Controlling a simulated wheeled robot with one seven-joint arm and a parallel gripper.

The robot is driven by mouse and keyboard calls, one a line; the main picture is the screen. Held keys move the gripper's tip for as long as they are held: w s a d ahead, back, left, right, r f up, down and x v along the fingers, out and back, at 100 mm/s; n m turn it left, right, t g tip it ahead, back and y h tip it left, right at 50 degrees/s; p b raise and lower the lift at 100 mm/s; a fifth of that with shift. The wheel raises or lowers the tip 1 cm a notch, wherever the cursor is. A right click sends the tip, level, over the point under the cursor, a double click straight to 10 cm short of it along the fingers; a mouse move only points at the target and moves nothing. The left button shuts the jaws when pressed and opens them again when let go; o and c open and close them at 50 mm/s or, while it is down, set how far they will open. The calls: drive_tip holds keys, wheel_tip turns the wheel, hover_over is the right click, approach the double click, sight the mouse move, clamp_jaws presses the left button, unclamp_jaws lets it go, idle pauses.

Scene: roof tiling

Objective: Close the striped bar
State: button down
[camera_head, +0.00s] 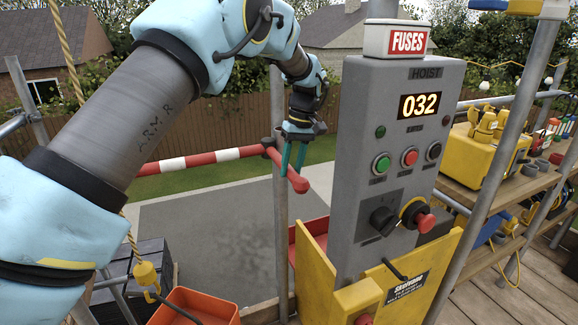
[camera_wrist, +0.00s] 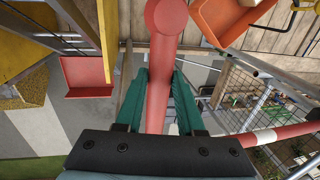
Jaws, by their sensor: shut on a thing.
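The striped bar (camera_head: 201,159) is red and white and spans to the left at about waist height in the head view. It meets a red handle with a rounded end (camera_head: 298,184) at the upright post (camera_head: 281,230). In the wrist view the striped part (camera_wrist: 285,138) runs off at lower right. My gripper (camera_head: 292,160) is at the red handle, beside the post. In the wrist view the green fingers of my gripper (camera_wrist: 160,90) sit on both sides of the red handle (camera_wrist: 164,50). The far end of the bar is hidden behind my arm.
A grey hoist panel (camera_head: 385,140) showing 032, with buttons and a knob, stands close to the right of my gripper. A yellow guard (camera_head: 330,275) is below it. An orange bin (camera_head: 195,307) sits at lower left. Shelves with tools are at the right.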

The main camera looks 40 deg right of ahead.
drive_tip(key=shift+d+r, duration=0.1)
drive_tip(key=shift+d, duration=0.1)
drive_tip(key=c, duration=0.8)
unclamp_jaws()
drive_tip(key=shift+d, duration=0.1)
drive_tip(key=shift+o, duration=1.4)
wheel_tip(320, 180, up, 10)
drive_tip(key=d+b, duration=0.1)
drive_tip(key=b, duration=0.1)
drive_tip(key=shift+s+d+r, duration=0.25)
drive_tip(key=shift+s+d, duration=0.05)
drive_tip(key=shift+d, duration=0.1)
